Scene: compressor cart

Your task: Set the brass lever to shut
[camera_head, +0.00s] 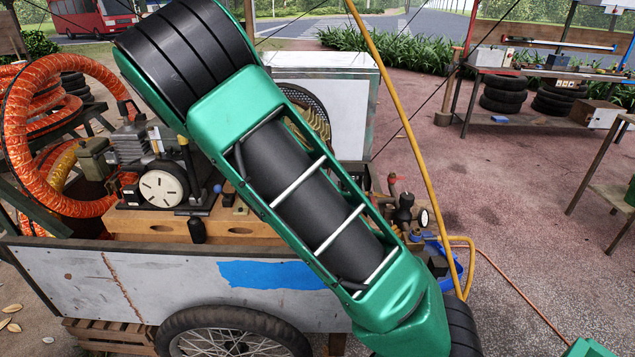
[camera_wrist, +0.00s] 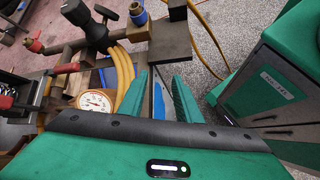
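The valve cluster stands at the cart's right end, partly behind my arm in the head view, with a dark fitting (camera_head: 404,206) and a small gauge (camera_head: 423,217). In the wrist view a brass fitting (camera_wrist: 137,13) with a blue part sits at the top, and another brass fitting (camera_wrist: 35,46) with a red handle is at the left. I cannot tell which part is the brass lever or how it is set. My gripper (camera_wrist: 160,88) is open and empty, below and right of these fittings and apart from them. Its fingers are not visible in the head view.
The cart (camera_head: 180,285) carries a compressor (camera_head: 160,180) and an orange hose (camera_head: 45,150) at left. Yellow hoses (camera_wrist: 123,75) and a white gauge (camera_wrist: 95,101) lie left of my fingers. A workbench (camera_head: 545,72) stands at back right. Open paving lies right of the cart.

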